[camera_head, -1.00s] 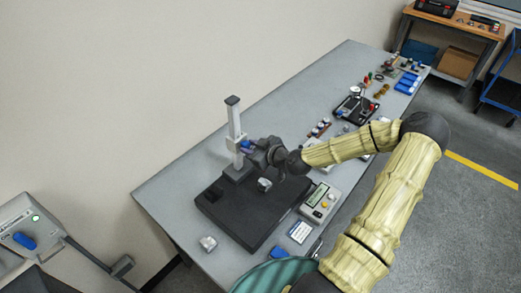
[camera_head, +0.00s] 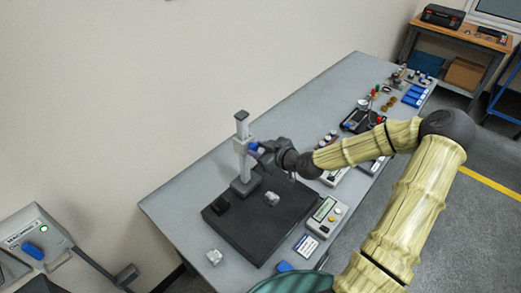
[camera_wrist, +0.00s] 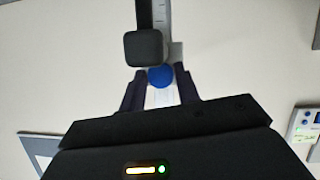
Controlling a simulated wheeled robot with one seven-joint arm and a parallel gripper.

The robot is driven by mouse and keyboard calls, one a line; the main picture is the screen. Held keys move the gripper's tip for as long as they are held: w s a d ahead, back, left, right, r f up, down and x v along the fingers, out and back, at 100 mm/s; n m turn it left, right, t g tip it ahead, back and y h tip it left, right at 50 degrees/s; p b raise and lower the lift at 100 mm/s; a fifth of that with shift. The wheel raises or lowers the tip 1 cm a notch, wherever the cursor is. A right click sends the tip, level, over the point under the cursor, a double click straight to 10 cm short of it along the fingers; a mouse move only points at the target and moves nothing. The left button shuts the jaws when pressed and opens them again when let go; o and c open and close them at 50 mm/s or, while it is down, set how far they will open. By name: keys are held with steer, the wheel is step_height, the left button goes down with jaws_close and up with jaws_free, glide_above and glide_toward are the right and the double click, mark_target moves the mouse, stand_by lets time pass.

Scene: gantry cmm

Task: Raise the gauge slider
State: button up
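The height gauge stands on a black plate (camera_head: 250,232), with a pale upright column (camera_head: 242,128) and a dark cap on top. The white gauge slider (camera_head: 240,147) sits in the upper part of the column, clear of the foot. Its blue knob (camera_head: 254,147) faces my gripper (camera_head: 262,151). In the wrist view the blue knob (camera_wrist: 160,76) lies between the two dark fingers of my gripper (camera_wrist: 160,84), which look closed on its sides. A dark block (camera_wrist: 144,48) and a scale strip (camera_wrist: 164,18) show just beyond it. The fingertips are small and partly hidden in the head view.
A readout box (camera_head: 327,216) stands right of the plate. Several tools and parts lie farther back. The wall is behind the column.

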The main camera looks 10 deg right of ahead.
steer(key=o, duration=0.3)
steer(key=shift+s+d+r+b, duration=0.15)
steer(key=shift+s+d+b, duration=0.15)
steer(key=shift+s+d, duration=0.15)
steer(key=b+v, duration=0.1)
steer(key=v, duration=1.5)
steer(key=shift+r, duration=0.2)
